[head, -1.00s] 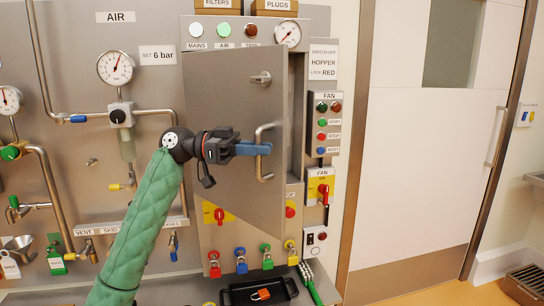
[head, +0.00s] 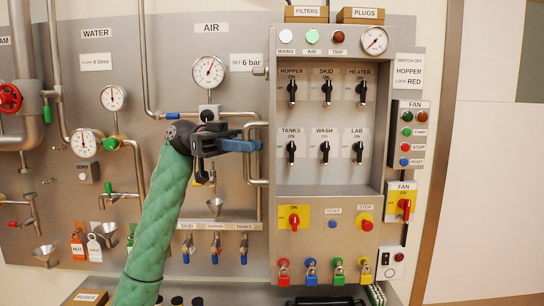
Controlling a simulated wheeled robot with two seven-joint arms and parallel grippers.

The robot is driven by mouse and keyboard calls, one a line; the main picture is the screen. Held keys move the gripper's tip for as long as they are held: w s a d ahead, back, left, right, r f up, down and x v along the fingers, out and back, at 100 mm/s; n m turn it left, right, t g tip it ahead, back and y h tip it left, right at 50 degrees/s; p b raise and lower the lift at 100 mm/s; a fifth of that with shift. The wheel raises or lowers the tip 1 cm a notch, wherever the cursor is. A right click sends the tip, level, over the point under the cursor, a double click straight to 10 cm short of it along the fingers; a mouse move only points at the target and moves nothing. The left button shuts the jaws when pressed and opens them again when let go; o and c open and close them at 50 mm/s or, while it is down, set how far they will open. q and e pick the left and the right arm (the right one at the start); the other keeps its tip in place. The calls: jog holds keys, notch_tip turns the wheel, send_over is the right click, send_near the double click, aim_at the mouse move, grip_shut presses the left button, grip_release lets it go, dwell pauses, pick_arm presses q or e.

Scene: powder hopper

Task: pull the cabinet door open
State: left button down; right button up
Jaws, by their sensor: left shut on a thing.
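The cabinet (head: 328,188) stands open at right of centre, with its inside showing two rows of black switches. Its grey door is swung to the left and seen nearly edge-on, so its face is hardly visible. The small door latch (head: 261,71) sticks out to the left near the top. The door's bar handle (head: 257,183) sticks out to the left lower down. My left gripper (head: 252,146), with blue fingers on a green-sleeved arm, is shut on the upright of this handle. My right gripper is not in view.
Pipes, gauges and valves cover the panel left of the door, including the air gauge (head: 208,71). Coloured padlocks (head: 311,271) hang below the cabinet above a black tray (head: 326,301). The fan control box (head: 407,135) is at the right.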

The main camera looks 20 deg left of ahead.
pick_arm(q)
jog(key=shift+s+a+b, duration=0.15)
jog(key=shift+a+b, duration=0.1)
jog(key=shift+a, duration=0.8)
jog(key=shift+s+a+b, duration=0.15)
jog(key=shift+a+b, duration=0.05)
jog(key=shift+a, duration=0.8)
jog(key=c, duration=1.5)
grip_release()
jog(key=v, duration=0.8)
jog(key=shift+b, duration=0.45)
